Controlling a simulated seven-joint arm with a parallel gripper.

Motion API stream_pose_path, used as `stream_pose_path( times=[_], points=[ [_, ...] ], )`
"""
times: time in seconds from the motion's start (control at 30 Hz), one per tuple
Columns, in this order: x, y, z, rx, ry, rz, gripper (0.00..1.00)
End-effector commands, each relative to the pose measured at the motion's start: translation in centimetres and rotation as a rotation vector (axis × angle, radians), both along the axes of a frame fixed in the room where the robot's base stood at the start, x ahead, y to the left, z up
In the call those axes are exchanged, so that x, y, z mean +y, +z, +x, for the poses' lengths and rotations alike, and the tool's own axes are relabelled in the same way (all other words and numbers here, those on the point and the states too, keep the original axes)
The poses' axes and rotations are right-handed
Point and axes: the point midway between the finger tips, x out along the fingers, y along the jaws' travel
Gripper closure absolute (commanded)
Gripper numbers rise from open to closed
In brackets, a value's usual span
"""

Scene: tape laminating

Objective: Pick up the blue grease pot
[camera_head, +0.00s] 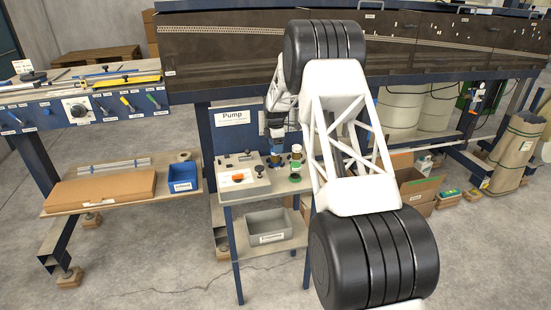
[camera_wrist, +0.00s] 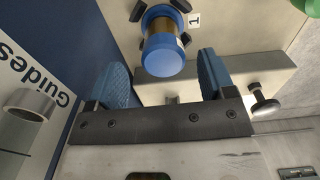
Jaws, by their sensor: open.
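The blue grease pot (camera_wrist: 163,55) has a round blue cap and a brass-coloured body. In the wrist view it stands among black holders at the top centre, beside a label with a 1. My gripper (camera_wrist: 162,64) is open, with one blue finger on each side of the pot and a visible gap on both sides. Whether the fingers reach down around its body is hard to tell. In the head view my gripper (camera_head: 276,150) points down over the pump stand, and blue parts below it are too small to tell apart.
A green-topped pot (camera_head: 295,178) is close to the right of my gripper. The blue Pump panel (camera_head: 233,136) rises behind. A grey bin (camera_head: 269,226) sits on the lower shelf.

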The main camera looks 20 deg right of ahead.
Motion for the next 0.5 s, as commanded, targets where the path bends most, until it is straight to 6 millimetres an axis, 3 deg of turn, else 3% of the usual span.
stream_pose_path(
  times=[0.17, 0.5],
  points=[
    [0.0, -0.5, -0.1, 0.001, 0.000, 0.000, 0.24],
    [0.1, -4.0, -0.3, 0.001, 0.000, 0.000, 0.24]
  ],
)
